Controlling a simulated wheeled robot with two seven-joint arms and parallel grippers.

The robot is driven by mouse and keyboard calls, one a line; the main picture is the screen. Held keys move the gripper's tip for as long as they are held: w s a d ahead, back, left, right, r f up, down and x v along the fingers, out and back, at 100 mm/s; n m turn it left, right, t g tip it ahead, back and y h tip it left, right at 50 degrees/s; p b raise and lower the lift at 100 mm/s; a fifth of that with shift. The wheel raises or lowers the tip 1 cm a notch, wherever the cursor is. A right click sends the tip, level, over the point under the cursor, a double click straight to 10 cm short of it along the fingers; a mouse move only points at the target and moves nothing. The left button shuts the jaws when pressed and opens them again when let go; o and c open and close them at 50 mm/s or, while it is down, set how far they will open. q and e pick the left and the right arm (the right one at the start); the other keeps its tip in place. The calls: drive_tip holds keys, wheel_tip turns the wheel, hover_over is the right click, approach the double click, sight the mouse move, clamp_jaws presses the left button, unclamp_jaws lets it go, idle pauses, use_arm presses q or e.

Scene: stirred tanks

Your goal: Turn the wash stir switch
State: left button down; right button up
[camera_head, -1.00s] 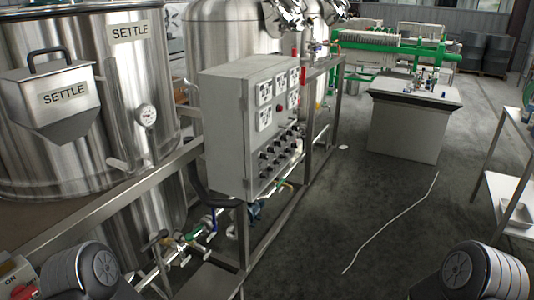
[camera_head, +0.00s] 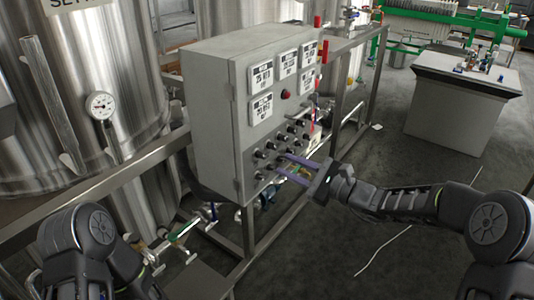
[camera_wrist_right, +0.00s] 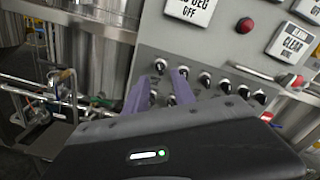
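The grey control box (camera_head: 215,115) stands left of centre in the head view, with rows of black knob switches (camera_head: 259,154) on the lower part of its face. Labels by the knobs are too small to read, so I cannot tell which is the wash stir switch. My right gripper (camera_head: 281,164) reaches in from the right, its two purple fingers apart and pointing at the lower knobs. In the right wrist view, the fingers (camera_wrist_right: 158,78) are apart, with a knob (camera_wrist_right: 160,66) showing between their tips; I cannot tell whether they touch it. My left gripper is out of view.
White display plates (camera_head: 262,76) and a red button (camera_head: 286,94) sit above the knobs. A metal frame rail (camera_head: 140,163) runs beside the box. Steel tanks (camera_head: 98,60) stand behind. Valves and pipes (camera_head: 185,232) lie low at the front. Open floor (camera_head: 340,240) is at the right.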

sight(264, 156)
drive_tip(key=p+x, duration=0.1)
drive_tip(key=x, duration=0.6)
drive_tip(key=shift+w+a+f, duration=0.15)
drive_tip(key=shift+w+a, duration=0.1)
drive_tip(key=shift+a, duration=0.05)
clamp_jaws()
idle(0.4)
